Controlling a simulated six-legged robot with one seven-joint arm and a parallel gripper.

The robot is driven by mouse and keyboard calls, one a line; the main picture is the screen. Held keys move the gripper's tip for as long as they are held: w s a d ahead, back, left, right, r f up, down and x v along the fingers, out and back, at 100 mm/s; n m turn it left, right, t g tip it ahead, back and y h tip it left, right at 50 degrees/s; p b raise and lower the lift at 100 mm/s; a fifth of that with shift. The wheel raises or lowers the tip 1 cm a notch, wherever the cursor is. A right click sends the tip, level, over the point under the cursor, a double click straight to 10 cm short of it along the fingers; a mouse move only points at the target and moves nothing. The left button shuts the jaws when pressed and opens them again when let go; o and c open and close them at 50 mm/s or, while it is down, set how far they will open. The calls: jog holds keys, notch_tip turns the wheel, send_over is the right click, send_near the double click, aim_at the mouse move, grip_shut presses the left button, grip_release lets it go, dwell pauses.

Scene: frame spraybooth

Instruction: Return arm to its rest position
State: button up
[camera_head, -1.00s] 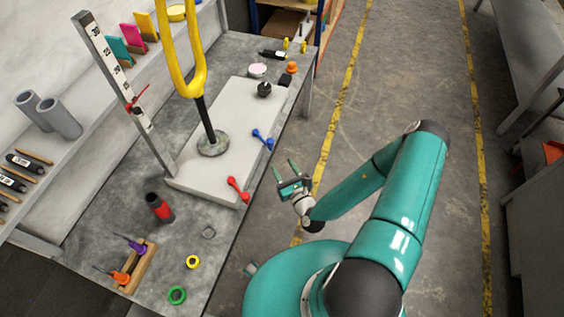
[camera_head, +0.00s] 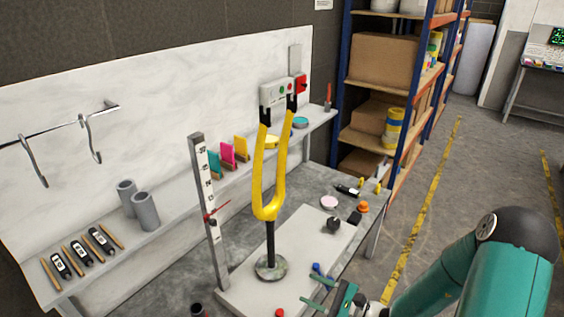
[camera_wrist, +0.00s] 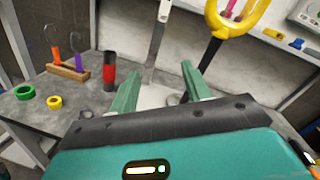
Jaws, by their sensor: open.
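My gripper (camera_head: 322,293) is at the bottom of the head view, over the right front side of the workbench, and my teal arm comes in from the right. In the wrist view my gripper (camera_wrist: 160,88) shows two green fingers spread apart with nothing held between them. The yellow fork-shaped frame (camera_head: 268,195) stands upright on a black post with a round base, on a pale slab (camera_head: 240,297). The lower part of my gripper is cut off by the head view's edge.
A height gauge (camera_head: 208,215) stands left of the fork. A red-black cylinder (camera_wrist: 108,72), tool holder (camera_wrist: 68,70), green ring (camera_wrist: 25,92) and yellow ring (camera_wrist: 55,102) are on the bench. A blue-orange shelf rack (camera_head: 385,90) stands behind. The floor aisle (camera_head: 440,190) at right is clear.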

jog(key=s+a+r+n+g+h, duration=0.2)
jog(key=s+r+n+g+h, duration=0.4)
jog(key=s+r+n+g, duration=0.5)
jog(key=s+d+r+n+t+h, duration=0.3)
jog(key=d+r+t+h, duration=0.1)
jog(key=r, duration=0.3)
jog(key=s+d+r+n+t+h, duration=0.3)
jog(key=d+r+t+h, duration=0.1)
jog(key=r, duration=0.4)
jog(key=shift+d+n+h, duration=0.4)
jog(key=shift+d+h, duration=0.05)
jog(key=shift+h, duration=0.65)
